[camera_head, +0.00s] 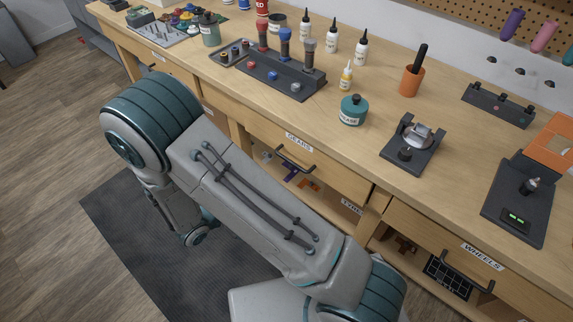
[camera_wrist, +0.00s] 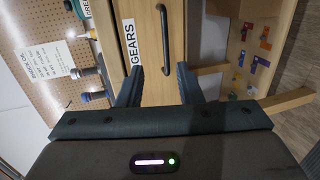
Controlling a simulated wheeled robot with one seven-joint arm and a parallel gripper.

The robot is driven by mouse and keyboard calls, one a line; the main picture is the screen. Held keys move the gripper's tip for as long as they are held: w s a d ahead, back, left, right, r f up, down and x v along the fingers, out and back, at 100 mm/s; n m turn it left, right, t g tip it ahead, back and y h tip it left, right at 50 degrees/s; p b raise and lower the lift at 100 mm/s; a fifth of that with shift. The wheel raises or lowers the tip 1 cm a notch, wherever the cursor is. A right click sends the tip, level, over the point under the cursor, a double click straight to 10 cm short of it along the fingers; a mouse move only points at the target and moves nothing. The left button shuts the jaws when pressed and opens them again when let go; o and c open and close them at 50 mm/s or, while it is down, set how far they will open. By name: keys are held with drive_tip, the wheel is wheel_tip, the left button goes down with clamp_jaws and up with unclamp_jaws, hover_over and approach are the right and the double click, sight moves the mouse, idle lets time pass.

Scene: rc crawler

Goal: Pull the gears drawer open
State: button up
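The gears drawer (camera_head: 325,172) is a light wooden front below the bench top, with a white GEARS label (camera_head: 299,142) and a dark bar handle (camera_head: 294,158). Its front looks flush with the bench, so it appears shut. In the wrist view the drawer front (camera_wrist: 150,72) is turned sideways, and its handle (camera_wrist: 164,40) lies ahead of my gripper (camera_wrist: 159,80). The two dark fingers are apart, with nothing between them. The handle lines up with the gap, just beyond the fingertips, apart from them as far as I can tell. My arm hides the gripper in the head view.
The wheels drawer (camera_head: 440,248) with its own handle is at the right. An open shelf (camera_wrist: 262,45) with small coloured parts lies below the gears drawer. Bottles, a tool holder (camera_head: 280,78) and a grease jar (camera_head: 353,110) stand on the bench (camera_head: 320,120).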

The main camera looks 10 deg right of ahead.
drive_tip(key=w+d+f+t+p, duration=0.1)
drive_tip(key=w+d+f, duration=0.3)
drive_tip(key=w+d, duration=0.4)
drive_tip(key=shift+d+n+p, duration=0.3)
drive_tip(key=shift+d+p, duration=0.45)
drive_tip(key=shift+d, duration=0.2)
clamp_jaws()
